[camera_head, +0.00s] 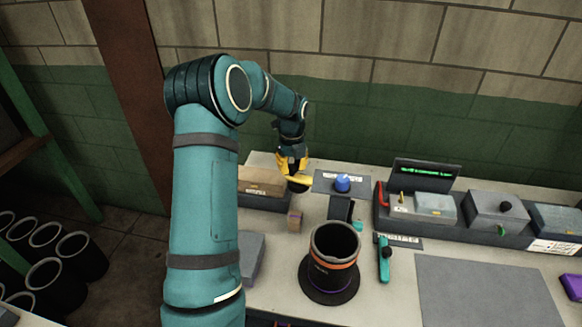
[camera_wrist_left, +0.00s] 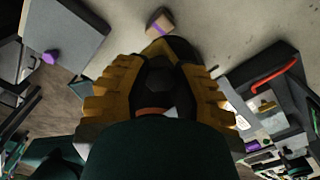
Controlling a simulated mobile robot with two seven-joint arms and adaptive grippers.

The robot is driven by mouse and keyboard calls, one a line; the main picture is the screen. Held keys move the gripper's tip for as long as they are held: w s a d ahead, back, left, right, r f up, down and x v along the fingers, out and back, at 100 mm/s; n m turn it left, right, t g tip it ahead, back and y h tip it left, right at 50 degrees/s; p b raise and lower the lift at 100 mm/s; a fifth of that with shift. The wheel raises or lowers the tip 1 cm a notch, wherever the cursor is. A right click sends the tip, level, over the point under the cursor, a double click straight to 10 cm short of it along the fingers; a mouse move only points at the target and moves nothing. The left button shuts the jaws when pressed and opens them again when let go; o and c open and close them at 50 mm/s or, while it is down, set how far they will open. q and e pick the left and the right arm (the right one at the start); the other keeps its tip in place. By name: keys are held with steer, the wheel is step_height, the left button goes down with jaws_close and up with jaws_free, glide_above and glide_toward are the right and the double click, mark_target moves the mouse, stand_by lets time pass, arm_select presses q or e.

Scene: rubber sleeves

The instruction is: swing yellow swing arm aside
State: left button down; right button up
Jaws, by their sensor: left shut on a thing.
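My left gripper (camera_head: 291,164) reaches over the back of the bench and points down, with its yellow ribbed fingers closed. The yellow swing arm (camera_head: 301,181) shows as a short yellow piece right under the fingertips, with a dark round part below it. My fingers cover much of it, so its full length and pivot cannot be made out. In the left wrist view the gripper (camera_wrist_left: 158,75) has its fingers on both sides of a dark piece, and the yellow swing arm cannot be told apart there. My right gripper is out of view.
A blue knob (camera_head: 342,183) stands right of the gripper. A small tan block (camera_head: 295,221) and a black cup with an orange band (camera_head: 334,262) stand nearer. A tan box (camera_head: 262,181) lies left. A console with a screen (camera_head: 425,174) stands right. A grey mat (camera_head: 485,292) is bare.

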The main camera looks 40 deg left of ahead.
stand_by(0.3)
arm_select(q)
steer(key=c, duration=0.7)
jaws_free()
step_height(320, 180, up, 12)
stand_by(0.3)
